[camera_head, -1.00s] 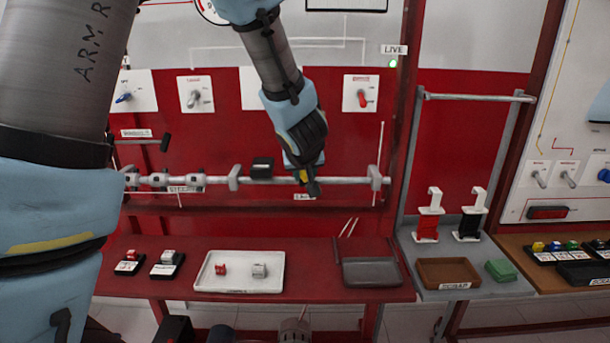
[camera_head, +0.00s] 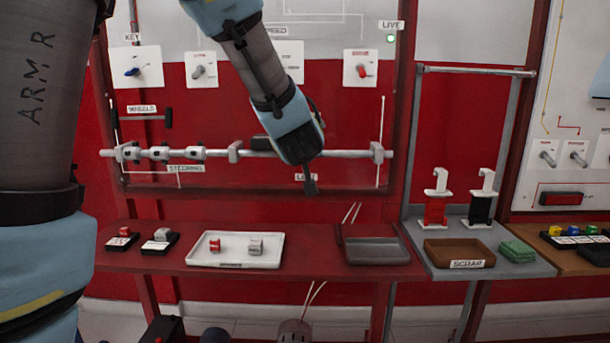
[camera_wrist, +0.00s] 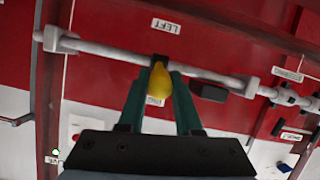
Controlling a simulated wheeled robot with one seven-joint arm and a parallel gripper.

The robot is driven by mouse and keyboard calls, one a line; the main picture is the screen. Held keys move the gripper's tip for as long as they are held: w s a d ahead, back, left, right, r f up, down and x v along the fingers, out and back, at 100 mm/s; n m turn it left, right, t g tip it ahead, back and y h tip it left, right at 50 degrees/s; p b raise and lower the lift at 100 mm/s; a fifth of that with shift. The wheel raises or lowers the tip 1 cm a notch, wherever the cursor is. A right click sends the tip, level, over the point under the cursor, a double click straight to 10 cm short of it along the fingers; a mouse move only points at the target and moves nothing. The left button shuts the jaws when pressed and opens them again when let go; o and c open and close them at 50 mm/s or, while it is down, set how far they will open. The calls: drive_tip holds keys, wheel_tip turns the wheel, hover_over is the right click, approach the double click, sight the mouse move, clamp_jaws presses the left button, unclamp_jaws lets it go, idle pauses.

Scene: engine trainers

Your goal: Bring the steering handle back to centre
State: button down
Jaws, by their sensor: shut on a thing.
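The steering handle's yellow knob (camera_wrist: 161,82) sits between the two teal fingers of my gripper (camera_wrist: 160,90) in the wrist view. A short dark piece joins the knob to the grey rod (camera_wrist: 110,50) just beyond. My gripper is shut on the knob. In the head view my gripper (camera_head: 308,182) reaches to just below the rod (camera_head: 335,154), and its dark body hides the handle. A LEFT label (camera_wrist: 165,26) shows across the rod in the wrist view. Another label (camera_wrist: 155,100) behind the knob is mostly hidden. I cannot tell the handle's exact angle.
A black block (camera_wrist: 208,92) is beside the rod near the knob. Rod brackets (camera_head: 235,152) and a second bracket (camera_head: 377,152) stand either side of my gripper. Below, the red shelf (camera_head: 310,262) carries a white tray (camera_head: 215,262) and a grey tray (camera_head: 372,262).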

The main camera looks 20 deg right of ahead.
drive_tip(key=shift+s+f+t+h+b, duration=0.15)
drive_tip(key=shift+f+t+h+b, duration=0.55)
drive_tip(key=shift+b, duration=1.8)
drive_tip(key=shift+a+f+b, duration=0.1)
drive_tip(key=shift+f+b, duration=0.45)
drive_tip(key=shift+b, duration=0.1)
drive_tip(key=shift+t+b, duration=0.3)
drive_tip(key=shift+b, duration=0.05)
drive_tip(key=c, duration=0.6)
unclamp_jaws()
drive_tip(key=shift+r, duration=0.1)
drive_tip(key=v, duration=1)
drive_tip(key=shift+s+p, duration=0.3)
drive_tip(key=shift+s, duration=0.1)
drive_tip(key=shift+a, duration=0.1)
